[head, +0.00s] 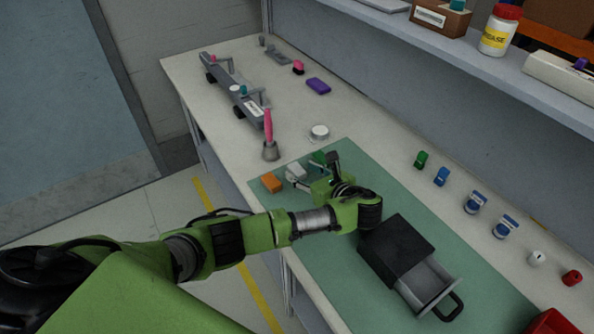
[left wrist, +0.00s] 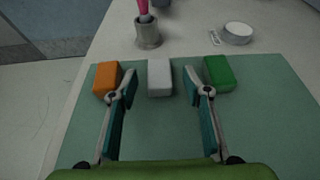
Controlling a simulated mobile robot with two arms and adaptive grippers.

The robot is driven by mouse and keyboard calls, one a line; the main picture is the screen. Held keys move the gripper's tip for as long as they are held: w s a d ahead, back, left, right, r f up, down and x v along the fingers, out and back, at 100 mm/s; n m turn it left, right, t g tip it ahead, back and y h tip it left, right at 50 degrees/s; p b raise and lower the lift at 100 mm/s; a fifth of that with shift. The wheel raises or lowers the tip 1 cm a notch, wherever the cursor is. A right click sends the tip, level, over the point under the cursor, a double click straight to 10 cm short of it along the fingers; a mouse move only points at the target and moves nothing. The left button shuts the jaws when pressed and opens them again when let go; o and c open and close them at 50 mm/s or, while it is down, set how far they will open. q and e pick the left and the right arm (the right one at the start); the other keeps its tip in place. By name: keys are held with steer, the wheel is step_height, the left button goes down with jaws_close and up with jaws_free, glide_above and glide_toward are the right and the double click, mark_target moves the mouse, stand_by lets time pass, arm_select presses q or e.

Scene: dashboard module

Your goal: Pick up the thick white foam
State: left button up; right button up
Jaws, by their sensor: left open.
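The white foam block (left wrist: 160,77) lies on the green mat, between an orange block (left wrist: 107,78) and a green block (left wrist: 218,73). In the head view the white foam (head: 297,170) shows just beyond my left gripper (head: 309,174). My left gripper also shows in the left wrist view (left wrist: 159,94); it is open, with its fingers spread on either side of the white foam's line. The foam sits ahead of the gap, with no visible contact. My right gripper is not in view.
The orange block (head: 271,182) and green block (head: 319,157) flank the foam closely. A grey cup with a pink-handled tool (head: 270,150) and a white round tin (head: 319,132) stand beyond. A black box with an open drawer (head: 397,250) stands right of my left arm.

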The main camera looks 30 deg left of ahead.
mark_target(296, 168)
arm_select(q)
steer(key=x, duration=0.4)
steer(key=shift+s, duration=0.1)
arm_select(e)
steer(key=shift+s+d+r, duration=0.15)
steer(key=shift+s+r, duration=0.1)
arm_select(q)
steer(key=c, duration=0.8)
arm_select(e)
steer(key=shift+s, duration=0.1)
arm_select(q)
steer(key=shift+r, duration=0.1)
